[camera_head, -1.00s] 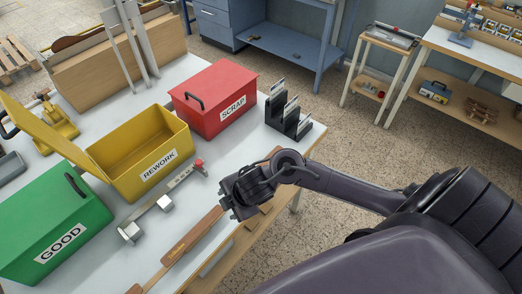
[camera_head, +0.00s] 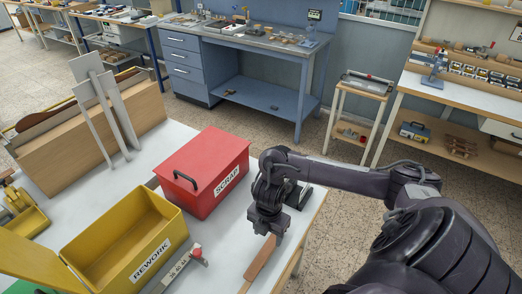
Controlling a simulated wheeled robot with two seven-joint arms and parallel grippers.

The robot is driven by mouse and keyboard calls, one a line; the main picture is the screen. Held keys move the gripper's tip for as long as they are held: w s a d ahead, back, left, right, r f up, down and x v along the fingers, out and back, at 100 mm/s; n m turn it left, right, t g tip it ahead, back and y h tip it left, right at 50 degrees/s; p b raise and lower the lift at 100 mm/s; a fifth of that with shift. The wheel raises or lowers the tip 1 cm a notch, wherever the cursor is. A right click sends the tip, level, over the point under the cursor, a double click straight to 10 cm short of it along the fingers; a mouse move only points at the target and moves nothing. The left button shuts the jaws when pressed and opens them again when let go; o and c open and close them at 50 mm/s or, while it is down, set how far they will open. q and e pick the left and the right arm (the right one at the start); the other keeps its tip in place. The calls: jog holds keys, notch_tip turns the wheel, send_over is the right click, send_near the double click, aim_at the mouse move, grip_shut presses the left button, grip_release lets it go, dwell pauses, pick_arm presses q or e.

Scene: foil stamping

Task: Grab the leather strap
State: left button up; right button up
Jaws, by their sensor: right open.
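The brown leather strap (camera_head: 259,267) lies along the right part of the white table. Its near end runs out of the bottom of the picture. My right gripper (camera_head: 270,234) points down over the far end of the strap, with its jaws open. The gripper hides that end, and I cannot tell whether the fingers touch the strap. My left gripper is not in view.
The red SCRAP box (camera_head: 205,165) stands just left of my right gripper. A dark rack (camera_head: 298,195) is partly hidden behind the gripper. The open yellow REWORK box (camera_head: 165,218) and a ruler-like tool (camera_head: 180,272) are at the lower left.

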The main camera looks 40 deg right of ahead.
jog(key=p, duration=0.1)
send_over(267, 248)
jog(key=f, duration=0.4)
jog(key=shift+s, duration=0.3)
jog(key=shift+w+f, duration=0.25)
jog(key=shift+f, duration=1.15)
jog(key=c, duration=1)
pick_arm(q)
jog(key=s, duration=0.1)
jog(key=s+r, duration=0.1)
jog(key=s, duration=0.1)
pick_arm(e)
jog(key=shift+c, duration=0.2)
jog(key=shift+r, duration=0.1)
